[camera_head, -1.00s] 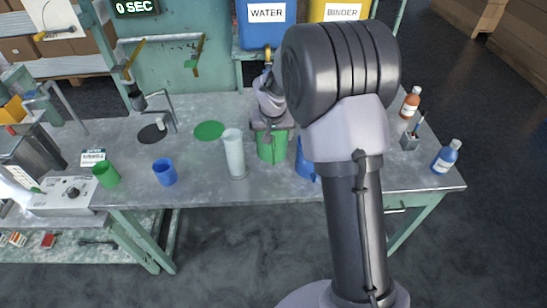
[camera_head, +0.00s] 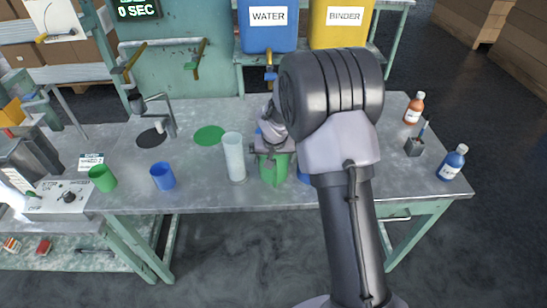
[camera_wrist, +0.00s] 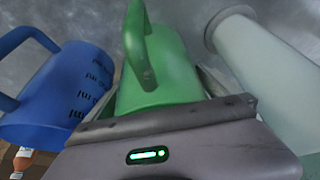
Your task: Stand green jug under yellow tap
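The green jug (camera_head: 274,172) is upright at the middle front of the bench, just right of the tall white cylinder (camera_head: 234,160). My gripper (camera_head: 272,148) is shut on it from behind. In the wrist view the green jug (camera_wrist: 160,70) sits between the fingers, its handle towards the camera. I cannot tell whether its base touches the bench. A blue jug (camera_head: 304,170) is close on its right, partly behind my arm. The yellow tank labelled BINDER (camera_head: 342,22) stands at the back; any tap under it is hidden by my arm.
The blue WATER tank (camera_head: 267,20) has a tap (camera_head: 270,73) below it. A green disc (camera_head: 209,135) and a dark disc (camera_head: 150,138) lie on the bench (camera_head: 215,200). Green (camera_head: 102,178) and blue (camera_head: 163,176) cups stand left. Bottles (camera_head: 452,162) stand right.

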